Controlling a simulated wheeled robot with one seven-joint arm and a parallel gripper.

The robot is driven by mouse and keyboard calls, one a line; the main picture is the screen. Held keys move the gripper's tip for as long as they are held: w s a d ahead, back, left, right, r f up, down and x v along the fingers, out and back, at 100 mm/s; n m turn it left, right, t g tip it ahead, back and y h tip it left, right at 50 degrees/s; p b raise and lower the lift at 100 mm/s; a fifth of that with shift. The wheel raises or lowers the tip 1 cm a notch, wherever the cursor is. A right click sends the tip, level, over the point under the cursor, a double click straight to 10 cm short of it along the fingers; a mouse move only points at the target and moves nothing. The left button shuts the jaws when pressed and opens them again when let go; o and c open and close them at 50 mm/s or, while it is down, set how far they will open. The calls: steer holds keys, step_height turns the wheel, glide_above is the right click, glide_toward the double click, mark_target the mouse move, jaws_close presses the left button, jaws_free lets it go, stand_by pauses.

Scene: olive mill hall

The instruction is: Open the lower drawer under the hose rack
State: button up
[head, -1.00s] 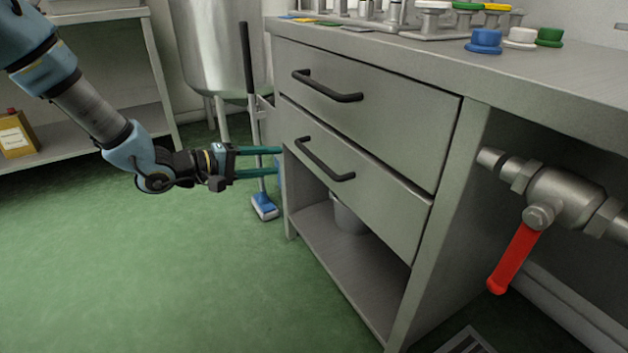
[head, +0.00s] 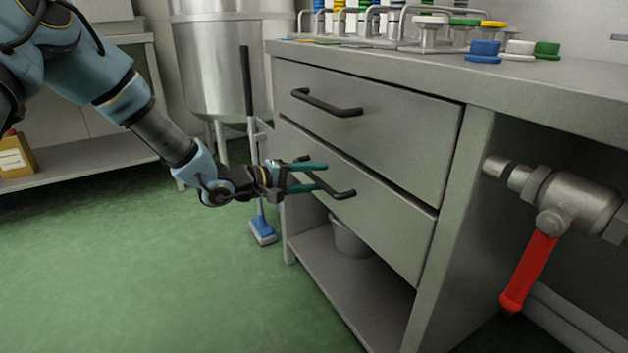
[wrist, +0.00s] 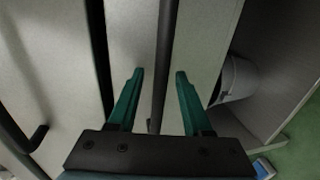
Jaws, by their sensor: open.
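The lower drawer (head: 385,222) is a grey front under the counter, flush with the cabinet, and appears closed. Its black bar handle (head: 345,193) runs across the front. My gripper (head: 325,176) is open at this handle, with its green fingers pointing at the drawer front. In the wrist view the handle (wrist: 164,70) passes between the two open fingers (wrist: 156,88), apart from both. My gripper hides part of the handle in the head view. The upper drawer (head: 390,130) with its own black handle (head: 325,103) is closed above.
A grey bucket (head: 348,238) stands on the open shelf (head: 330,278) below the drawers. A blue-footed mop (head: 262,230) stands left of the cabinet. A valve with a red lever (head: 528,272) is at the right. The green floor in front is clear.

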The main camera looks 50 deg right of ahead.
jaws_close()
stand_by(0.4)
stand_by(1.0)
